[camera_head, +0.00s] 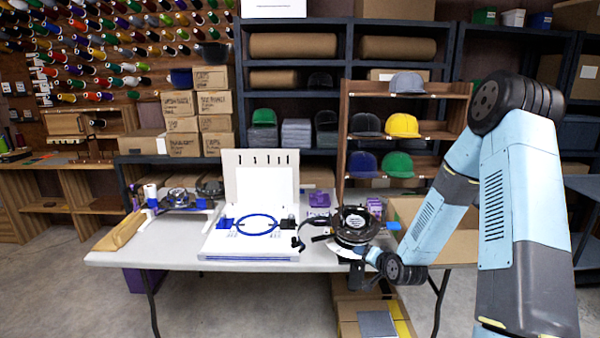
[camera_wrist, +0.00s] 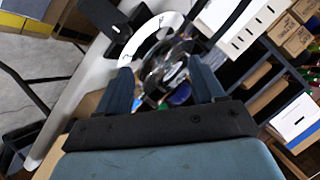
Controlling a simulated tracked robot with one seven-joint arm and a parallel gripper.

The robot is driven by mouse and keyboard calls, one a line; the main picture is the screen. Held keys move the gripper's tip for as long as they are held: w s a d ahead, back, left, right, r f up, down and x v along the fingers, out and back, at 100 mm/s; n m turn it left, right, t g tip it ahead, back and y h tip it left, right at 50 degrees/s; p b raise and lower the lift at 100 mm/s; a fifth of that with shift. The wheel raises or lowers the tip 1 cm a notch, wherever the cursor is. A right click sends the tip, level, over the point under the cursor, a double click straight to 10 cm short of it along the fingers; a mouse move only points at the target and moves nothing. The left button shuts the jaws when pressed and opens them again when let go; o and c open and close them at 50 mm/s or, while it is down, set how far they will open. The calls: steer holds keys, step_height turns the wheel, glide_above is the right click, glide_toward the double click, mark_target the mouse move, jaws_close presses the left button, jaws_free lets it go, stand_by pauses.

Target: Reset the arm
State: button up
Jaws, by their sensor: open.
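My gripper (camera_wrist: 162,78) is open in the wrist view, its two dark blue fingers apart, and I see nothing held between them. My blue and grey arm (camera_head: 510,200) fills the right side of the head view, bent at a raised elbow, with its wrist down by the table's front edge. There the gripper itself is small and partly hidden. It points toward a black round cap fixture (camera_head: 355,226) on the table; that fixture also shows beyond the fingers in the wrist view (camera_wrist: 165,62). I cannot tell whether they touch.
The white table (camera_head: 185,258) carries a white board with a blue hoop (camera_head: 257,226), another frame fixture (camera_head: 180,199) and a brown wedge (camera_head: 120,231). A cap rack (camera_head: 440,130) stands behind. Cardboard boxes (camera_head: 375,310) lie under the table. Free floor (camera_head: 240,310) shows in front.

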steer(key=s+d+r+n+g+h, duration=0.1)
steer(key=s+r, duration=0.3)
steer(key=r, duration=0.3)
steer(key=s+d+r+n+g+h, duration=0.15)
steer(key=s+r, duration=0.25)
steer(key=r, duration=0.4)
steer(key=s+r+n+g+h, duration=0.1)
steer(key=s+r+n, duration=0.1)
steer(key=s+r, duration=0.35)
steer(key=s+r+g, duration=0.1)
steer(key=s+r, duration=0.3)
steer(key=s, duration=0.4)
steer(key=s+r+g, duration=0.1)
steer(key=s+r, duration=0.3)
steer(key=s, duration=0.4)
steer(key=s+a+r+n+g, duration=0.1)
steer(key=s+r, duration=0.4)
steer(key=s, duration=0.2)
steer(key=shift+s, duration=0.4)
